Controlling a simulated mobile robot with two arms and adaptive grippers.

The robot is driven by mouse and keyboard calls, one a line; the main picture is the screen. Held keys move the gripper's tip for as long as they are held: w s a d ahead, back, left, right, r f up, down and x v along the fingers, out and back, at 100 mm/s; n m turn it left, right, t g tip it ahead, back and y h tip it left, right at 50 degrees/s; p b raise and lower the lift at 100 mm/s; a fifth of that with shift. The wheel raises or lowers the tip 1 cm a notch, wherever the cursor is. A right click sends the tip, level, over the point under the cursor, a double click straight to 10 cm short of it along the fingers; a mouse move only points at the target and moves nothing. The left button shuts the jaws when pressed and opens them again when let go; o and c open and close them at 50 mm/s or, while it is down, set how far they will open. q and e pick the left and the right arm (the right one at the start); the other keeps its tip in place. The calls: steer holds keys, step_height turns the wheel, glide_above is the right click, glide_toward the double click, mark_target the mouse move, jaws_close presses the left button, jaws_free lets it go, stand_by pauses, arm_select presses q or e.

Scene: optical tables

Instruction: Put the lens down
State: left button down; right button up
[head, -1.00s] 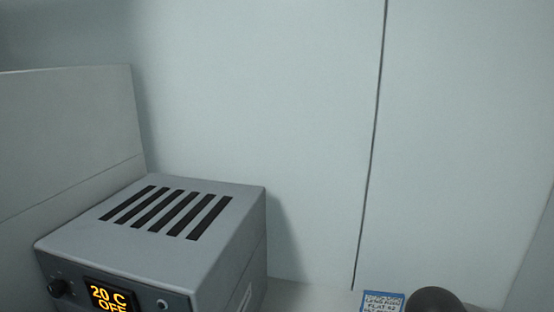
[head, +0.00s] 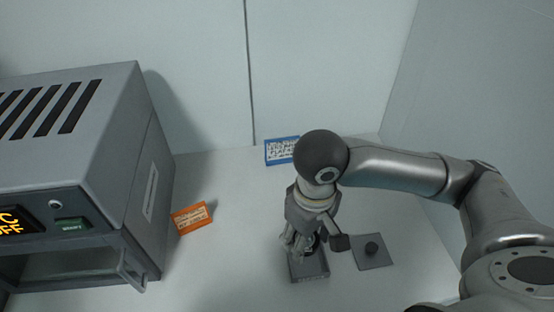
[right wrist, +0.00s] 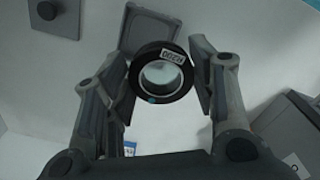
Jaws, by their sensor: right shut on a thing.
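The lens (right wrist: 165,74) is a round glass in a black ring with a small white label, seen in the right wrist view between the two fingers. My right gripper (head: 303,247) is shut on it, pointing down in the head view. There the lens is mostly hidden by the fingers. A small grey tray (head: 312,276) is below the gripper on the white surface; its upper part also shows beyond the lens in the wrist view (right wrist: 151,25). I cannot tell whether the lens touches the tray. My left gripper is not in view.
A grey plate with a black knob (head: 373,249) lies just right of the tray. A grey device (head: 140,150) with a lit display stands at the left. An orange card (head: 191,218) is beside it, and a blue card (head: 282,150) is at the back wall. The surface between device and tray is clear.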

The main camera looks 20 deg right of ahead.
steer(key=shift+s+d+f+n, duration=0.15)
steer(key=shift+s+f+n, duration=0.1)
steer(key=shift+f+n, duration=0.1)
steer(key=w+d+f, duration=0.2)
steer(key=w+f, duration=0.1)
steer(key=w+d+f, duration=0.2)
steer(key=w+f, duration=0.1)
steer(key=w, duration=0.1)
steer(key=w+d+f+p, duration=0.1)
steer(key=w+d+f, duration=0.1)
steer(key=w+f, duration=0.1)
steer(key=shift+w+d+f, duration=0.2)
steer(key=shift+w+d, duration=0.05)
steer(key=shift+w, duration=0.4)
steer(key=shift+w+d+f+p, duration=0.1)
steer(key=shift+f+p, duration=0.45)
steer(key=shift+f, duration=1.15)
steer(key=o, duration=1.1)
steer(key=shift+f, duration=0.1)
